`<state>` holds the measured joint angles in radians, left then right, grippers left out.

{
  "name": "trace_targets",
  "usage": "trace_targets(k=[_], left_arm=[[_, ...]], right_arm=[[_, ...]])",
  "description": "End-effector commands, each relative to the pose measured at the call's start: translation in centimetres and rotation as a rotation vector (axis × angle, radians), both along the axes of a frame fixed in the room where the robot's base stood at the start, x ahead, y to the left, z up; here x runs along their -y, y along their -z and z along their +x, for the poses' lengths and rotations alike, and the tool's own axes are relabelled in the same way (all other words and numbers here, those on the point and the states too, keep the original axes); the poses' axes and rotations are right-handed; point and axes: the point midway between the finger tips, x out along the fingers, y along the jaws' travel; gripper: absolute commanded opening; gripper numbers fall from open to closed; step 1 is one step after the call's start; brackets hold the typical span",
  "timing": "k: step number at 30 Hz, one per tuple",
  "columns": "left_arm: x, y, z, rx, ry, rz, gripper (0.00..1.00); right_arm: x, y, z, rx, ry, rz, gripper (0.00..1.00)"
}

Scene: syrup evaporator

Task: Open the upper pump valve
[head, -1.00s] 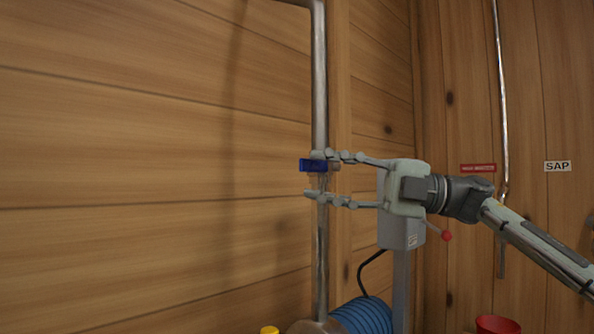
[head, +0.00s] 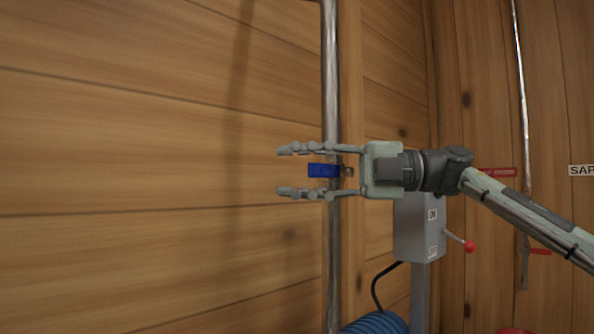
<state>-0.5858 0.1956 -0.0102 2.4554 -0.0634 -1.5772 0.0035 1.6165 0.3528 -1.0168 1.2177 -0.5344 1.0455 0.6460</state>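The upper pump valve shows as a small blue handle (head: 323,171) on a vertical metal pipe (head: 332,90) in the head view. The handle points left, across the pipe. My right gripper (head: 282,171) comes in from the right and is open. Its two fingers lie one above and one below the blue handle in the picture, with a gap on both sides. I see no finger touching the handle. My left gripper is not in view.
A grey switch box (head: 419,228) with a red-knobbed lever (head: 469,246) stands right of the pipe, below my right arm. A blue coil (head: 377,323) is at the bottom. A wooden wall (head: 150,160) lies behind the pipe. The space left of the pipe is clear.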

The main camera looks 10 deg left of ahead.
Motion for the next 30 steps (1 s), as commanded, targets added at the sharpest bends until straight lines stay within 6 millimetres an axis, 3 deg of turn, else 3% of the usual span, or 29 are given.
trace_targets(k=[6,15,30], left_arm=[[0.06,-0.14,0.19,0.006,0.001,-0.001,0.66],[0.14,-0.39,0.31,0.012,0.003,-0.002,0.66],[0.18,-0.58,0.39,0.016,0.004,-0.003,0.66]], right_arm=[[-0.03,-0.01,-0.01,0.000,0.000,0.000,0.38],[0.00,-0.02,0.00,0.000,0.000,0.001,0.01],[0.02,-0.19,0.02,-0.011,0.001,0.008,0.00]])
